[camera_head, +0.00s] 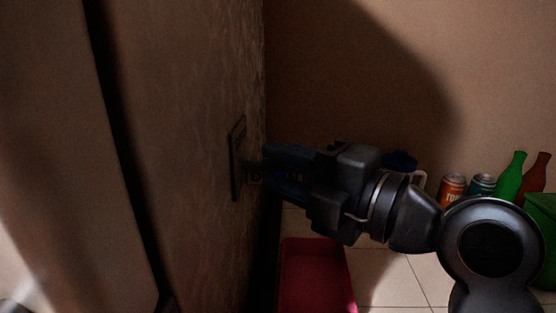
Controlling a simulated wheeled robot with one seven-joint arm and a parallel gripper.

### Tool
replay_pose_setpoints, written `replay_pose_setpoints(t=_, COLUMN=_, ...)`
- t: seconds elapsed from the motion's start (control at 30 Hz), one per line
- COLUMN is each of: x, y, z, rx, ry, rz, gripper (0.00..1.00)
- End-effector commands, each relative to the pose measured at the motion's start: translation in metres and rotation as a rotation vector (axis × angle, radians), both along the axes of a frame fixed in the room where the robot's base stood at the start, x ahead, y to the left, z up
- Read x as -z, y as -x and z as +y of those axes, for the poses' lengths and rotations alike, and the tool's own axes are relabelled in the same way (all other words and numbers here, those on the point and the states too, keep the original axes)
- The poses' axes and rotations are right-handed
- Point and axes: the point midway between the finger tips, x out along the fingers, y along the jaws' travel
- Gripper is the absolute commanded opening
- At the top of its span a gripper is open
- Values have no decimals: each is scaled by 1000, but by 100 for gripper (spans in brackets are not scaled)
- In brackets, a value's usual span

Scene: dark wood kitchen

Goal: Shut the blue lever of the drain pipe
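My gripper (278,172) reaches left from the middle of the view, its dark fingers close to a dark plate (237,160) on the brown panel. The fingertips are in deep shadow, so I cannot tell whether they are apart, or touch or hold anything. A small dark-blue shape (403,160) shows just behind my gripper, largely hidden; I cannot tell whether it is the lever. No drain pipe can be made out.
A brown panel (190,120) stands close at the left. A red bin or box (312,275) is on the pale tiled floor (395,280) below my gripper. An orange can (452,187), a teal can (481,185), a green bottle (509,178) and a brown bottle (535,173) stand at right.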

Motion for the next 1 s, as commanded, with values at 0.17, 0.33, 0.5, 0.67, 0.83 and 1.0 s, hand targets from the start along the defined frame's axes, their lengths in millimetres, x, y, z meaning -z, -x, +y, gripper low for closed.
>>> replay_pose_setpoints(t=0.17, x=0, y=-5, z=7, rx=-1, ry=0, rz=1, gripper=36)
replay_pose_setpoints(t=0.33, x=1, y=-5, z=8, rx=0, ry=-1, rz=1, gripper=36)
replay_pose_setpoints(t=0.5, x=1, y=-5, z=7, rx=0, ry=0, rz=1, gripper=26)
replay_pose_setpoints(t=0.67, x=1, y=-5, z=7, rx=0, ry=0, rz=1, gripper=10)
replay_pose_setpoints(t=0.83, x=1, y=-5, z=7, rx=0, ry=0, rz=1, gripper=0)
replay_pose_setpoints(t=1.0, x=1, y=-5, z=7, rx=0, ry=0, rz=1, gripper=0)
